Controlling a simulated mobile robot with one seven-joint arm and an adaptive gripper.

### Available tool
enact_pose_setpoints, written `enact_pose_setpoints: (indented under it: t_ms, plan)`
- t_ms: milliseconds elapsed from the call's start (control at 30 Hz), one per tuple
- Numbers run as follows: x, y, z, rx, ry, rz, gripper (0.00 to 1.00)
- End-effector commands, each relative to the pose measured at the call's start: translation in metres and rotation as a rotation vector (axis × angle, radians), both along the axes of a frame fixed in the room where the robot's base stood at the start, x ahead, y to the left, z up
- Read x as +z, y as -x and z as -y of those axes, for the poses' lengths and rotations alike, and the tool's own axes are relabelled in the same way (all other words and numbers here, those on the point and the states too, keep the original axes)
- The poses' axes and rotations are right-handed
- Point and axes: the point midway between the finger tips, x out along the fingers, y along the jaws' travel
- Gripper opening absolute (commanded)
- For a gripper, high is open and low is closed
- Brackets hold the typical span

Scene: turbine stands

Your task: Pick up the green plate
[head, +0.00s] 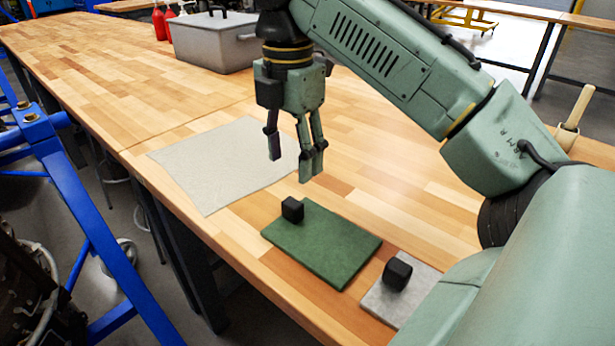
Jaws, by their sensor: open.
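The green plate (325,244) lies flat on the wooden table near its front edge. A small black block (292,209), like a handle, stands at its far left corner. My gripper (290,168) points down with its fingers apart and nothing between them. It hangs above the table, just beyond the black block in the picture, and appears apart from the plate. No part of the plate is hidden except under the black block.
A grey plate (380,305) with a black block (397,273) lies right of the green plate, partly hidden by my arm. A pale sheet (205,170) lies to the left. A grey metal box (215,45) and red bottles (160,22) stand farther back. A blue frame (90,235) stands beside the table.

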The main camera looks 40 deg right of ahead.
Motion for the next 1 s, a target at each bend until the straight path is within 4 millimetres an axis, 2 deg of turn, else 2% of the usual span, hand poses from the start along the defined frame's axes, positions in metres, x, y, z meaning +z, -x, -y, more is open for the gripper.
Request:
enact_pose_setpoints:
  t_ms: [100,200,467,700,800,1000]
  plan:
    - [-0.022,0.0,-0.001,0.004,-0.004,0.0,0.53]
    - [-0.037,0.0,-0.001,0.003,-0.004,0.0,0.53]
    - [-0.058,0.0,-0.002,0.003,-0.002,0.001,0.53]
    - [-0.092,0.001,-0.005,0.002,-0.003,0.0,0.53]
    - [-0.099,0.0,-0.005,0.001,-0.002,0.0,0.53]
    - [-0.101,0.0,-0.005,0.0,0.0,0.0,0.53]
